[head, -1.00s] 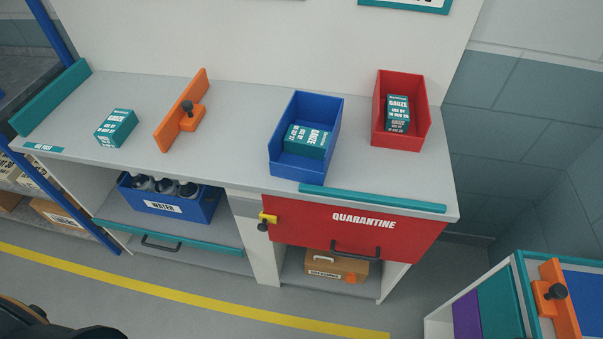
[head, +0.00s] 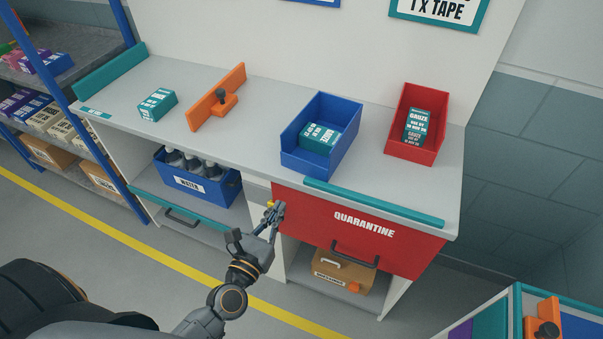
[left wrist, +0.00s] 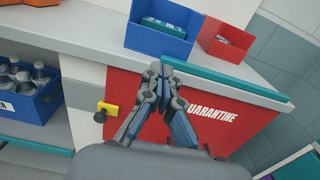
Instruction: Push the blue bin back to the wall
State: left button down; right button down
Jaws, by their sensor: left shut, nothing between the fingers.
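The blue bin (head: 297,160) stands upright on the grey counter with a teal gauze box (head: 322,138) inside. Its front is close to the counter's front edge, near the left end of a teal lip; the gap behind it is hard to judge. It also shows at the top of the left wrist view (left wrist: 160,38). My left gripper (head: 272,212) is shut and empty, in front of the counter and lower than the bin, near the yellow latch. In the left wrist view its fingertips (left wrist: 160,70) appear just below the bin, apart from it. My right gripper is out of view.
A red bin (head: 433,148) with a gauze box stands to the right. An orange divider (head: 205,116) and a teal box (head: 158,104) are to the left. The teal lip (head: 372,203) runs above the red quarantine door (head: 330,222). A blue water crate (head: 225,191) sits below.

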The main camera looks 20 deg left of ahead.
aim_at(304, 165)
pick_arm(q)
jog(key=w+p, duration=0.1)
jog(key=w, duration=0.3)
jog(key=w+p, duration=0.1)
jog(key=w, duration=0.3)
jog(key=w+p, duration=0.1)
jog(key=w, duration=0.4)
jog(key=shift+d+p, duration=0.25)
jog(key=shift+p, duration=0.05)
jog(key=w+b, duration=0.1)
jog(key=w, duration=0.2)
jog(key=w+b, duration=0.2)
jog(key=w, duration=0.1)
jog(key=shift+d+f, duration=0.1)
jog(key=shift+f, duration=0.1)
jog(key=shift+w+r, duration=0.15)
jog(key=shift+w, duration=0.2)
jog(key=shift+s+r, duration=0.1)
jog(key=shift+s, duration=0.05)
